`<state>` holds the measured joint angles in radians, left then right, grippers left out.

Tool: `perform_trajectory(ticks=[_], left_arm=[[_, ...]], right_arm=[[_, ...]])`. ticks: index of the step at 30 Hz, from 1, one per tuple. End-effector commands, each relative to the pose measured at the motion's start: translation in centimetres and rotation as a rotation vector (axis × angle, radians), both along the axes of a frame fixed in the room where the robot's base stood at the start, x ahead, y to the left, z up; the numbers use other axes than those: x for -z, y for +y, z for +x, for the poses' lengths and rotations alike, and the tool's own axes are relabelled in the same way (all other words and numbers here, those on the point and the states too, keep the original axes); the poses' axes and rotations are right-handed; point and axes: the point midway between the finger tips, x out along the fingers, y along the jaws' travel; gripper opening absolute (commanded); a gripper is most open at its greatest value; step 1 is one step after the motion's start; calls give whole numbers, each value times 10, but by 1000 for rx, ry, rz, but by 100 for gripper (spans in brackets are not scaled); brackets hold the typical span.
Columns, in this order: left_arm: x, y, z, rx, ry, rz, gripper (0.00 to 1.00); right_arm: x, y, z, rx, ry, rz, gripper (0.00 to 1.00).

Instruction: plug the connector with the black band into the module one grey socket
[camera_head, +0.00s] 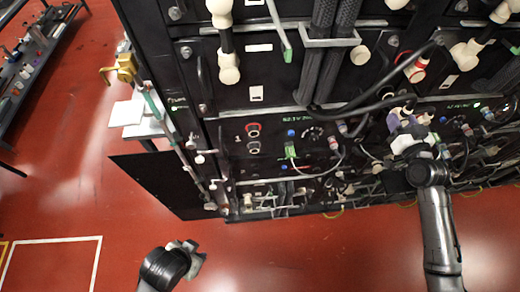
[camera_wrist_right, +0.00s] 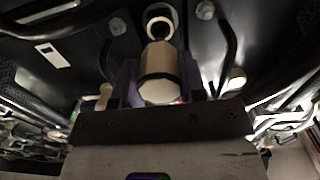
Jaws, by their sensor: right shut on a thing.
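My right gripper (camera_head: 403,124) has purple fingers and is in front of the rack, right of centre. In the right wrist view its fingers (camera_wrist_right: 160,85) are shut on a cream connector (camera_wrist_right: 159,78). The module one grey socket (camera_head: 254,148) is beside the "1" mark, below a red-ringed socket (camera_head: 253,130), and looks empty. My left gripper (camera_head: 195,257) is low in front of the rack; its jaw state is unclear.
Thick black cables (camera_head: 322,60) and cream connectors (camera_head: 228,68) crowd the rack front. A green plug (camera_head: 290,152) with thin wires is right of the sockets. A black panel (camera_head: 160,185) stands at the rack's left. Red floor in front is clear.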

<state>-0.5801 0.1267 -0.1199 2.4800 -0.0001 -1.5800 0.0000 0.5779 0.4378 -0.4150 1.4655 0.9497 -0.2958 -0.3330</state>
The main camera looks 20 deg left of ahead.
Motion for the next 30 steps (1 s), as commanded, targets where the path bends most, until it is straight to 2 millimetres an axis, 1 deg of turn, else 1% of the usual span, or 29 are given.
perform_trajectory(ticks=[3, 16, 21, 30], left_arm=[[-5, -1, 0, -3, 1, -4, 43], [-16, -4, 0, -9, 0, -12, 43], [-16, -3, 0, -6, 0, -9, 43], [-16, 0, 0, 0, 0, 0, 43]], right_arm=[[-2, -3, -7, 0, -1, 0, 10], [-1, -12, -27, 0, -2, 1, 10], [-1, -14, -31, -1, -2, 1, 10], [-1, -14, -31, -1, -2, 1, 10]])
